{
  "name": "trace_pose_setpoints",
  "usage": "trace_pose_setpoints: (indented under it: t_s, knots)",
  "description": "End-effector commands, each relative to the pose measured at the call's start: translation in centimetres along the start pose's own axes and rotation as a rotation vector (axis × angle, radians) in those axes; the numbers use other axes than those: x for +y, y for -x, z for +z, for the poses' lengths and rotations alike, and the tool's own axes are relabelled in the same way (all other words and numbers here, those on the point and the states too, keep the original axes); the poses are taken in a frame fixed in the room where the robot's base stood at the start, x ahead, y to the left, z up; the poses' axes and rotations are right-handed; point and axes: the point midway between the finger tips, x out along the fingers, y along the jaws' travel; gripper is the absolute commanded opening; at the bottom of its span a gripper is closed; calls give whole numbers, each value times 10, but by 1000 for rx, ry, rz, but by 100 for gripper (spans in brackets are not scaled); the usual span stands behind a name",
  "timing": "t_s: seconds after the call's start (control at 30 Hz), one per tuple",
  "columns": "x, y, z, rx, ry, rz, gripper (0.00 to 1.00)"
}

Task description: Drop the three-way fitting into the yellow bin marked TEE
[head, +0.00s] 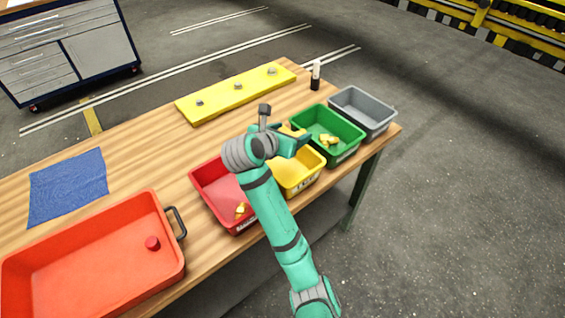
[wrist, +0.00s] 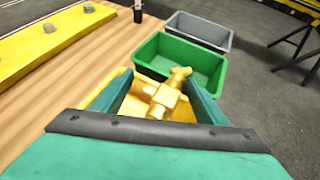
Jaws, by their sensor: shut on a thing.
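My gripper (head: 303,138) is shut on a brass-yellow three-way fitting (wrist: 166,97). The wrist view shows the fitting's branching arms between the two green fingers (wrist: 158,86). In the head view the fitting (head: 293,130) is mostly hidden by the gripper. The yellow bin (head: 297,178) stands on the table below the gripper, between a red bin and a green bin. In the wrist view only parts of the yellow bin (wrist: 104,95) show around the fingers.
The green bin (head: 347,150) and the red bin (head: 207,196) each hold brass pieces. A grey bin (head: 378,119) stands at the right end. A large red-orange tray (head: 90,285), a blue cloth (head: 67,187), a yellow board (head: 220,99) and a small bottle (head: 315,78) are also on the table.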

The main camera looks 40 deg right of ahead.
Motion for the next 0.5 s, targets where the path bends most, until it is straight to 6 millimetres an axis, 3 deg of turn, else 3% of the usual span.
trace_pose_setpoints:
  t_s: [0.07,0.1,0.17,0.5]
  knots:
    - [0,0,1,-1,0,0,38]
    - [0,0,1,-1,0,0,72]
    - [0,0,1,-1,0,0,86]
    - [0,2,0,1,0,0,89]
